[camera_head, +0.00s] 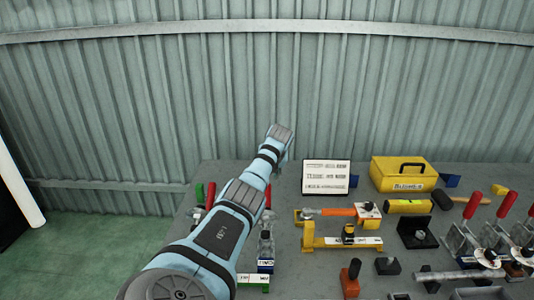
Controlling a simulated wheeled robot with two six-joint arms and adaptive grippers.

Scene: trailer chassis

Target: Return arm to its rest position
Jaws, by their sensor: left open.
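My left arm (228,215), pale blue with grey joint caps, reaches from the bottom of the head view up and to the right. Its far end (280,140) stands over the back left part of the grey table, in front of the corrugated wall. My left gripper is open; its fingers are mostly hidden by the arm and hard to make out, and I see nothing held. My right arm and gripper do not show.
The table (310,265) carries a white text sign (326,177), a yellow toolbox (403,174), an orange-handled tool (340,211), a yellow bracket (342,242), a mallet (445,199) and several red-handled clamps (470,207). Several items stand close beside my arm. Green floor (90,235) is free at left.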

